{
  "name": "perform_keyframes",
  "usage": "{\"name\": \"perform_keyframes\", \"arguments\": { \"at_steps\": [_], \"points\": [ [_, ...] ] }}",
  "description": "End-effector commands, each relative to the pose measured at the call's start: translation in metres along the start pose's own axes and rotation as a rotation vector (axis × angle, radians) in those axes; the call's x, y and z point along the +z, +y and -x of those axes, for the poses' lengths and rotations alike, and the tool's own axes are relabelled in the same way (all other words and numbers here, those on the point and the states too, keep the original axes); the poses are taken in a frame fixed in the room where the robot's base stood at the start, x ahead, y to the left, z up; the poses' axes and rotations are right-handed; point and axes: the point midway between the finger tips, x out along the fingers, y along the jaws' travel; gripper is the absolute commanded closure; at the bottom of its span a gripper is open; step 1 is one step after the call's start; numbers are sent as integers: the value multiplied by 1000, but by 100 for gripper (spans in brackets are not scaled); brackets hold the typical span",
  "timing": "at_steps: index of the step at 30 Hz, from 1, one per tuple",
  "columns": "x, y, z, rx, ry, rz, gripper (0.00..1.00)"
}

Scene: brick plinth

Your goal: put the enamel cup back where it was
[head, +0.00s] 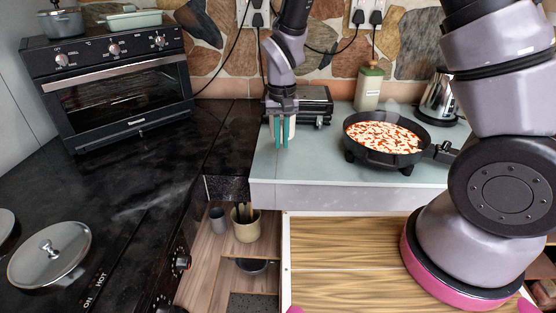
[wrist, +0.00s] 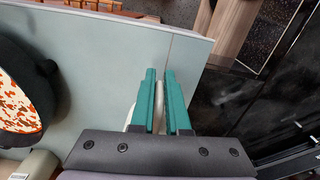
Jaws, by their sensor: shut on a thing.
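My gripper (head: 282,143) points down over the left end of the pale grey-green counter (head: 328,165). Its teal fingers also show in the wrist view (wrist: 160,72). They are shut on the white enamel cup (head: 292,129), of which only a small white part shows beside the fingers. In the wrist view a thin white strip of the cup (wrist: 158,106) lies between the fingers, with more white at their left. The gripper hides most of the cup. I cannot tell whether its base touches the counter.
An electric pan of food (head: 384,138) stands to the right, with a bottle (head: 369,86) and a kettle (head: 438,98) behind it. A black appliance (head: 314,104) is close behind my gripper. The counter between gripper and pan is clear. A black worktop (head: 120,185) lies left.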

Motion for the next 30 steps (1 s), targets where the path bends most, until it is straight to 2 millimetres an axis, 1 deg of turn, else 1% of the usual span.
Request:
{"name": "perform_keyframes", "arguments": {
  "at_steps": [1, 3, 10, 15, 18, 23, 27, 28, 29, 30],
  "points": [
    [0, 1, -11, 2, -4, -2, 100],
    [0, 1, -22, 2, -3, -2, 100],
    [0, 0, -40, 1, -2, -3, 100],
    [0, 1, -65, 1, -2, -4, 100],
    [0, 0, -69, -1, 1, -3, 100],
    [0, 0, -69, -1, 1, -3, 100],
    [0, 0, -72, -1, 1, -3, 100],
    [0, 0, -72, -1, 0, -3, 83],
    [0, 0, -72, -1, 1, -3, 71],
    [0, 0, -72, -1, 1, -3, 57]
  ]
}}
